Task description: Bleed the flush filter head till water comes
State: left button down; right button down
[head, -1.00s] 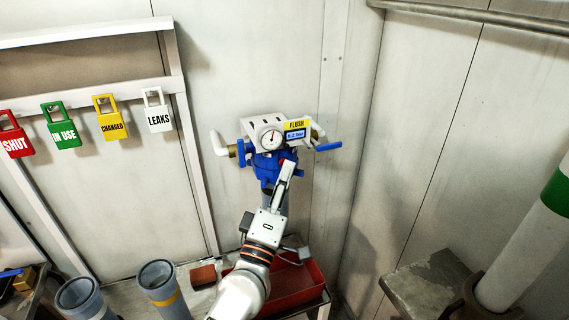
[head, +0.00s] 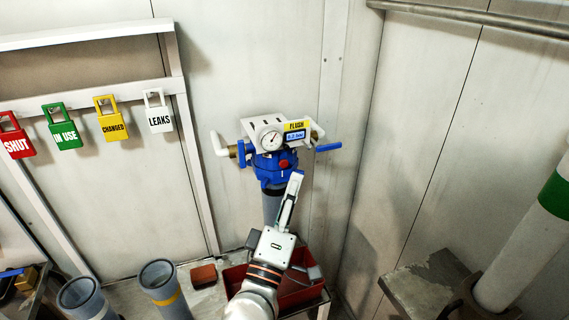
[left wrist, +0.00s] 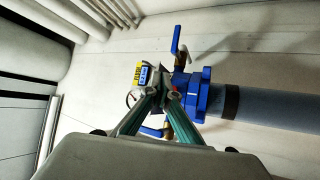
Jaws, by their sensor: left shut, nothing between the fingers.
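The flush filter head (head: 268,172) is blue, on a grey upright housing (head: 271,206). It carries a round white gauge (head: 271,140), a yellow FLUSH label (head: 296,126) with a small blue display (head: 296,135), and a red knob (head: 284,164) on its front. My left gripper (head: 297,174) is shut and empty, in front of and just below the red knob in the head view. In the left wrist view the closed fingertips (left wrist: 164,84) overlap the filter head (left wrist: 203,92); I cannot tell whether they touch it. No water is visible. My right gripper is out of view.
Blue-handled valves flank the head; the right handle (head: 328,147) sticks out sideways. A red tray (head: 238,277) and a brown block (head: 203,275) lie below. Two open grey cylinders (head: 160,275) stand lower left. Coloured tags (head: 62,133) hang on the left rack.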

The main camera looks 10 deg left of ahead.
pick_arm(q)
jog(key=shift+s+d, duration=0.55)
jog(key=shift+s, duration=0.3)
jog(key=s+a+f+m+g+h, duration=0.15)
jog(key=s+f+m+g, duration=0.35)
jog(key=f, duration=0.7)
jog(key=s+f+m+g+h, duration=0.2)
jog(key=f+m, duration=0.6)
jog(key=f, duration=0.4)
jog(key=s+a+f+m+g+y, duration=0.1)
jog(key=s+a+f, duration=0.3)
jog(key=f, duration=0.4)
jog(key=s+a+f+m+g+y, duration=0.2)
jog(key=s+a+f+m+g, duration=0.1)
jog(key=f, duration=0.5)
jog(key=s+a+g, duration=0.1)
jog(key=s+a, duration=0.1)
jog(key=s, duration=0.1)
jog(key=shift+a+m, duration=0.2)
jog(key=shift+m, duration=0.1)
